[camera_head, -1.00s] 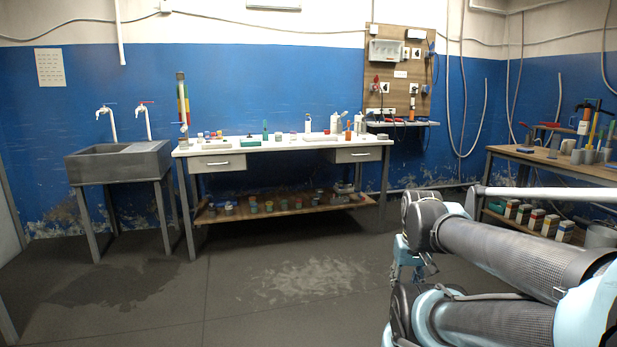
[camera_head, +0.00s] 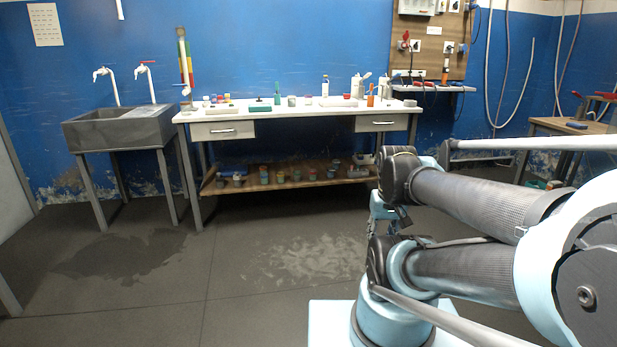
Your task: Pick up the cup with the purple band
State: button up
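Several small cups or jars (camera_head: 264,174) stand in a row on the lower wooden shelf of the white table. They are too small for me to tell which one has a purple band. More small containers with coloured tops (camera_head: 227,98) stand on the left part of the tabletop. My gripper (camera_head: 385,212) hangs below the end of my folded arm in the right half of the view. It is well in front of the table and apart from it. My arm partly hides it, and its fingers are too unclear to tell open from shut.
The white table (camera_head: 300,112) has two drawers and stands against the blue wall. A dark sink (camera_head: 115,130) with two taps stands left of it. A wooden workbench (camera_head: 560,126) is at the right. The floor (camera_head: 250,255) before the table is clear.

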aim_at(307, 98)
jog(key=u, duration=0.15)
jog(key=i, duration=3.2)
jog(key=z, duration=0.25)
